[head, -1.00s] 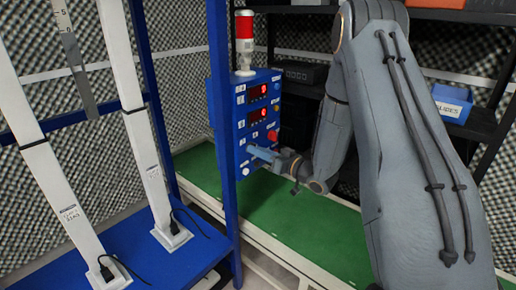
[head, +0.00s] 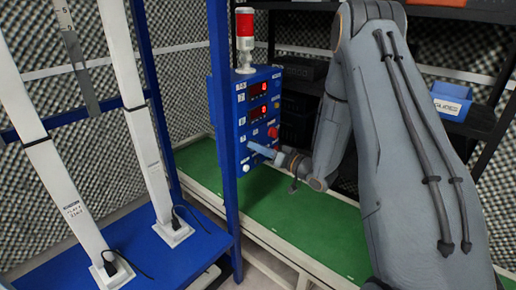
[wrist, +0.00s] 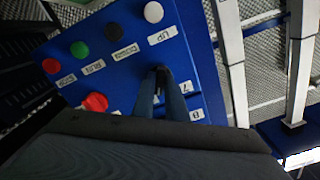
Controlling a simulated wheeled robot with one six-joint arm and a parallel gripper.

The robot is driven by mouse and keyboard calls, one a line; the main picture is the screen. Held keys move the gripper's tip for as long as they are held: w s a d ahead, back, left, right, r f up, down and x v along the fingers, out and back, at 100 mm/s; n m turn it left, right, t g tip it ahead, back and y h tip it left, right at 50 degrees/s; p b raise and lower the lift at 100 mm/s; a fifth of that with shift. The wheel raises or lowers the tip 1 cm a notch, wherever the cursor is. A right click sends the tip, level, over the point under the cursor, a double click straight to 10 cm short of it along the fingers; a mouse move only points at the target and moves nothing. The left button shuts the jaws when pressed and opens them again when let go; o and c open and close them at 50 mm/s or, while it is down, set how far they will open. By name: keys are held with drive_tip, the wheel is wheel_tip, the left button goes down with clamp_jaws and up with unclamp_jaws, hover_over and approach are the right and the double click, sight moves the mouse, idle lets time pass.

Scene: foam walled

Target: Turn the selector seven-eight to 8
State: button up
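The blue control panel (head: 243,122) stands above the green belt in the head view. My gripper (head: 250,146) reaches its lower front from the right. In the wrist view my gripper (wrist: 161,75) has its two fingers close together at the panel face, with the small dark selector seven-eight (wrist: 159,70) between the tips. The fingers appear closed on it. The labels 7 (wrist: 183,88) and 8 (wrist: 195,114) are just right of the fingers. The fingers cover most of the selector, so I cannot tell which number it points to.
A white button (wrist: 153,12), black button (wrist: 115,31), green button (wrist: 79,49) and red buttons sit beside the selector. A red-white lamp (head: 245,38) tops the panel. A blue rack post (head: 222,130) stands close left. A green belt (head: 300,215) runs below.

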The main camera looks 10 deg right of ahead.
drive_tip(key=o, duration=0.4)
drive_tip(key=shift+c, duration=0.2)
drive_tip(key=shift+d, duration=0.1)
drive_tip(key=b+v, duration=0.1)
drive_tip(key=v, duration=0.6)
drive_tip(key=shift+s+d, duration=0.2)
drive_tip(key=shift+s, duration=0.1)
